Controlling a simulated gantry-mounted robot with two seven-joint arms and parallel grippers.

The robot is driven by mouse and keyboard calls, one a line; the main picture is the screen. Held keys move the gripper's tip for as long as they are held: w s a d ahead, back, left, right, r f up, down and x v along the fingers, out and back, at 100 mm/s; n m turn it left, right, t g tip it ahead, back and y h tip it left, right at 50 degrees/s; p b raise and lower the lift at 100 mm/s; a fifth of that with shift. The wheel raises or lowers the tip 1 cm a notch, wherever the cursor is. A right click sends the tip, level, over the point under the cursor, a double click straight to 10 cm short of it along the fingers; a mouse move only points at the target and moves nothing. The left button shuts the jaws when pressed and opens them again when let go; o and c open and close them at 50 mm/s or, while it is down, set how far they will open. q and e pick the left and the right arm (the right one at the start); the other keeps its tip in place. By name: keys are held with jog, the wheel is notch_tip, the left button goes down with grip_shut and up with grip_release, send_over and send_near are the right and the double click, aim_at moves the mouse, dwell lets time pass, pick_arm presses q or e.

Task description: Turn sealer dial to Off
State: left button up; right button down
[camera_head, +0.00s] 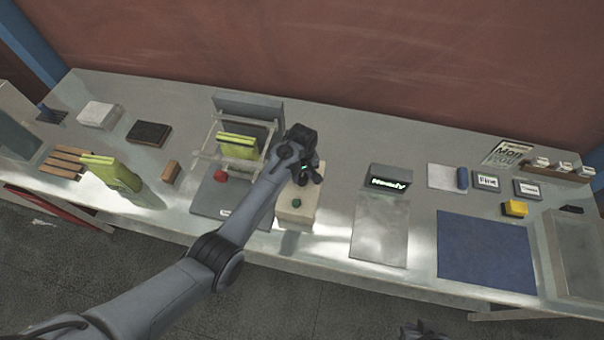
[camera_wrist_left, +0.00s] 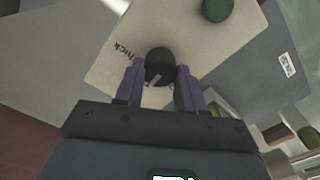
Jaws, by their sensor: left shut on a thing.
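The sealer is a cream box (camera_head: 295,214) near the front of the bench, with a green button (camera_head: 296,203) on top. Its round black dial (camera_wrist_left: 159,64) shows in the left wrist view, with a pale pointer line and a printed label reading "Thick" (camera_wrist_left: 124,50) beside it. The green button also shows there (camera_wrist_left: 217,9). My left gripper (camera_head: 312,176) is over the box, its two fingers (camera_wrist_left: 160,84) shut on opposite sides of the dial. The arm hides the dial in the head view. Any Off mark is not readable. A dark part of my right gripper (camera_head: 422,331) shows at the bottom edge.
Left of the sealer stands a grey machine with a red knob (camera_head: 220,176) and a yellow-green pack (camera_head: 238,145). A scale with a lit display (camera_head: 390,181) and a blue mat (camera_head: 486,250) lie to the right. Another yellow-green pack (camera_head: 112,172) stands at left.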

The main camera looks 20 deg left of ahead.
pick_arm(q)
jog(key=shift+r+n+p, duration=0.2)
jog(key=shift+n+p, duration=0.95)
jog(key=shift+n, duration=0.25)
jog(key=n+p, duration=0.1)
jog(key=n, duration=0.1)
jog(key=shift+n, duration=0.4)
jog(key=n+p, duration=0.1)
jog(key=n, duration=0.1)
jog(key=shift+f+n, duration=0.1)
jog(key=shift+n, duration=2)
jog(key=o, duration=1)
jog(key=shift+f, duration=0.1)
jog(key=shift+o, duration=0.2)
